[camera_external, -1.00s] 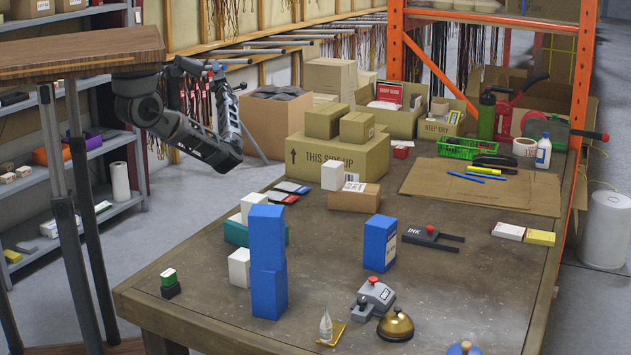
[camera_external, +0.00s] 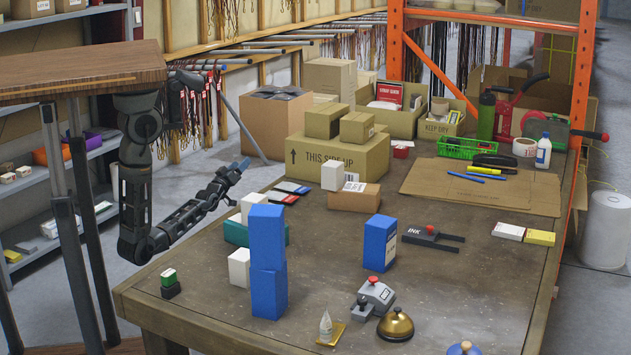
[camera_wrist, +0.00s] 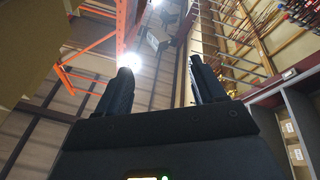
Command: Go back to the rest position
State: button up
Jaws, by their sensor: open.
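My gripper (camera_external: 238,168) is in the air past the left edge of the workbench (camera_external: 330,270), beyond the stacked boxes near that edge. In the wrist view its two dark fingers (camera_wrist: 163,85) stand apart with nothing between them, so it is open and empty. That view looks up past the fingers to the ceiling. My arm hangs bent at the left, from under a wooden top, with the forearm rising toward the bench.
Two stacked blue boxes (camera_external: 268,290), white boxes (camera_external: 239,268) and a teal box (camera_external: 236,233) stand near the bench's left edge. Cartons (camera_external: 340,160) fill the far end. An orange rack post (camera_external: 580,120) stands at the right. The middle of the bench is mostly clear.

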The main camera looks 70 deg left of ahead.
jog(key=s+d+f+m+t+h+b, duration=0.1)
jog(key=s+d+f+m+h, duration=0.15)
jog(key=d, duration=0.35)
jog(key=s+d+f+m+h, duration=0.1)
jog(key=d+f+m+h, duration=0.1)
jog(key=d+f+m, duration=0.3)
jog(key=s+d+m+g+h+b, duration=0.1)
jog(key=s+d+m+h+b, duration=0.3)
jog(key=s+d, duration=0.75)
jog(key=s+d+m+g+h+p, duration=0.15)
jog(key=s+d+h, duration=0.6)
jog(key=d, duration=0.75)
notch_tip(320, 180, up, 20)
jog(key=y+p, duration=0.1)
jog(key=p, duration=1.8)
jog(key=shift+s+a+m, duration=0.15)
jog(key=shift+s+m, duration=0.25)
jog(key=shift+s, duration=0.05)
